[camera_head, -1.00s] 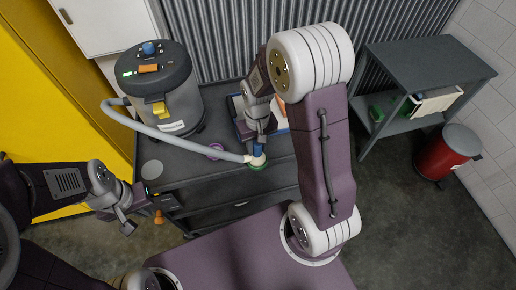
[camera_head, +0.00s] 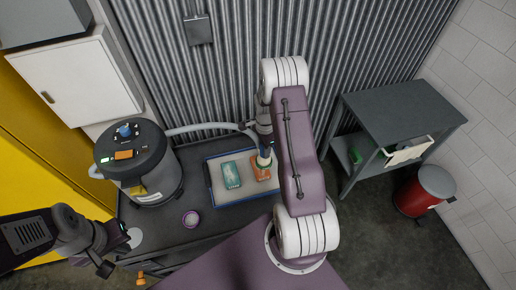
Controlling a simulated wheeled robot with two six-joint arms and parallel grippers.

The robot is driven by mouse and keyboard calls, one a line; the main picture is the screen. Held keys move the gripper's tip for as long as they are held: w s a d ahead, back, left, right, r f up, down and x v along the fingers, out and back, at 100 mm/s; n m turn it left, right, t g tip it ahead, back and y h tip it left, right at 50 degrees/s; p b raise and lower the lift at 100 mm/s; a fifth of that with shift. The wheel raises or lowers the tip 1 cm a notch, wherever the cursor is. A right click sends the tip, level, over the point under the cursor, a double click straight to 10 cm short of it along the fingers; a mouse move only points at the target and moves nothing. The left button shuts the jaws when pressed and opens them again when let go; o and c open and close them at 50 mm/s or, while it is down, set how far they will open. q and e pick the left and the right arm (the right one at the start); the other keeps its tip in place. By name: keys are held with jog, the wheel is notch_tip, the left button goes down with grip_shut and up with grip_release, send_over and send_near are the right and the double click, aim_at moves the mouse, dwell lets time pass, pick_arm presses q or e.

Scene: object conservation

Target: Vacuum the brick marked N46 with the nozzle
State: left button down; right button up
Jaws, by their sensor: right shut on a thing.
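Two bricks lie in a blue-rimmed tray (camera_head: 210,187) on the dark cart: a teal one (camera_head: 231,175) on the left and an orange one (camera_head: 261,173) on the right. Their markings are too small to read, so I cannot tell which is N46. My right gripper (camera_head: 265,142) is shut on the nozzle (camera_head: 264,159), which points down over the far end of the orange brick. I cannot tell whether its tip touches the brick. The grey vacuum (camera_head: 155,186) stands left of the tray. My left gripper (camera_head: 117,251) is empty and open at the cart's left front.
The pale hose (camera_head: 200,128) runs from behind the vacuum to the nozzle. A corrugated wall (camera_head: 230,80) stands behind. A grey shelf (camera_head: 400,115) and red bin (camera_head: 422,190) are at right.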

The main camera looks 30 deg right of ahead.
jog(key=shift+w+a+f+b, duration=0.1)
jog(key=shift+f+b, duration=0.4)
jog(key=shift+f, duration=0.2)
notch_tip(320, 180, down, 4)
jog(key=b, duration=0.3)
jog(key=shift+r, duration=0.15)
jog(key=shift+f, duration=0.55)
jog(key=shift+r, duration=0.1)
jog(key=shift+w+d+b, duration=0.25)
jog(key=shift+w+b, duration=0.1)
jog(key=shift+w, duration=0.35)
jog(key=shift+w+d+b, duration=0.2)
jog(key=shift+w+b, duration=0.1)
jog(key=shift+w, duration=0.4)
